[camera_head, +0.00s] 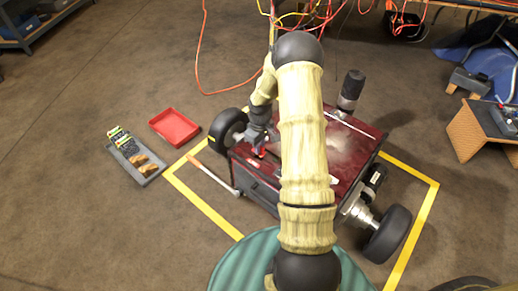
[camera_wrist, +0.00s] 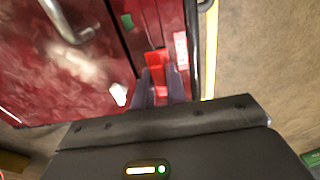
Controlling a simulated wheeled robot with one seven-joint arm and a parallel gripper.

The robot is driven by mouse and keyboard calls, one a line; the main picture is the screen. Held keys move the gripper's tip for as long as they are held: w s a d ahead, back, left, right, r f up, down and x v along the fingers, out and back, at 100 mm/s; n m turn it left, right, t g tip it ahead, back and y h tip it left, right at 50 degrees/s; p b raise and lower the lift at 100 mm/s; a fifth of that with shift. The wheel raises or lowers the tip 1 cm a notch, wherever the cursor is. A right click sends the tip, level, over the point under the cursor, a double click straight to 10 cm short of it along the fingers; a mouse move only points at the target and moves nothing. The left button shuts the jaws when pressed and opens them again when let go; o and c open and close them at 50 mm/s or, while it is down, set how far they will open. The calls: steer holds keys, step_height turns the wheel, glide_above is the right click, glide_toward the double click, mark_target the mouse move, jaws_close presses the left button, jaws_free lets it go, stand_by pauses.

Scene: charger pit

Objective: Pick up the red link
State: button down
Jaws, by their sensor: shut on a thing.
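The red link (camera_wrist: 157,66) shows bright red at the tips of my gripper (camera_wrist: 161,88) in the wrist view. The two dark fingers are closed on its near end. In the head view my gripper (camera_head: 259,148) is low over the left part of a dark red wheeled cart (camera_head: 345,150), and a small bit of red shows beside the fingers. My gripper hides part of the link, and I cannot tell whether the link still touches the cart's top.
A red tray (camera_head: 174,127) and a grey tray (camera_head: 151,178) with brown items lie on the floor at left. Yellow tape (camera_head: 203,210) frames the cart. A dark cylinder (camera_head: 351,88) stands at the cart's back. Orange cable (camera_head: 198,60) lies behind. Open floor is at far left.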

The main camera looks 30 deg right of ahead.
step_height(320, 180, up, 6)
steer(key=shift+r+p, duration=0.25)
steer(key=shift+p, duration=0.9)
steer(key=shift+a, duration=0.1)
steer(key=s+a+r+m+p, duration=0.1)
steer(key=a+r+m, duration=0.1)
steer(key=a, duration=0.5)
steer(key=s+a+r+m+p, duration=0.1)
steer(key=a+r+m, duration=0.1)
steer(key=a, duration=0.6)
steer(key=shift+s+r+m, duration=0.15)
steer(key=shift+r+m, duration=0.15)
steer(key=shift+r, duration=0.1)
steer(key=shift+a, duration=0.2)
